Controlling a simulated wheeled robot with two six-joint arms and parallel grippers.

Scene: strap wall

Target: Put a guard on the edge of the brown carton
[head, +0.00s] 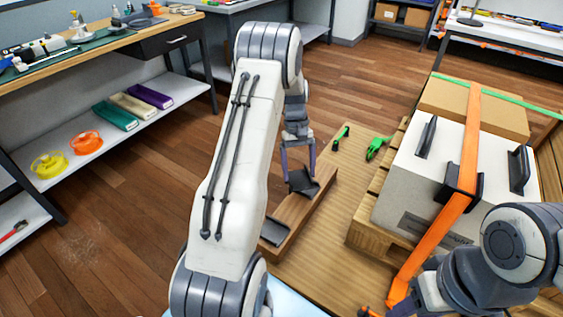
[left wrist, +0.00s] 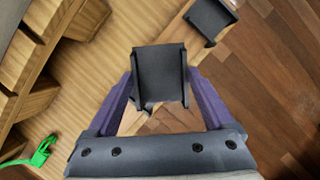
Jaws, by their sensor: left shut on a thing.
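The brown carton (head: 490,112) sits on the pallet at the right, behind a pale grey box, with a green strap (head: 500,94) across its top. My left gripper (head: 300,168) is shut on a black edge guard (head: 304,184), which also shows between the purple fingers in the left wrist view (left wrist: 160,72). The held guard is over a wooden block; contact with it is unclear. A second black guard (head: 274,232) rests at the block's near end and shows in the left wrist view (left wrist: 208,18). My right gripper (head: 428,292) is partly visible at lower right; its jaws are unclear.
The grey box (head: 408,168) has black handles and an orange strap (head: 468,135), with a black guard under the strap at its edge. Green strap hardware (head: 377,148) lies on the wooden platform (head: 318,248). A workbench (head: 100,42) stands left; open floor lies between.

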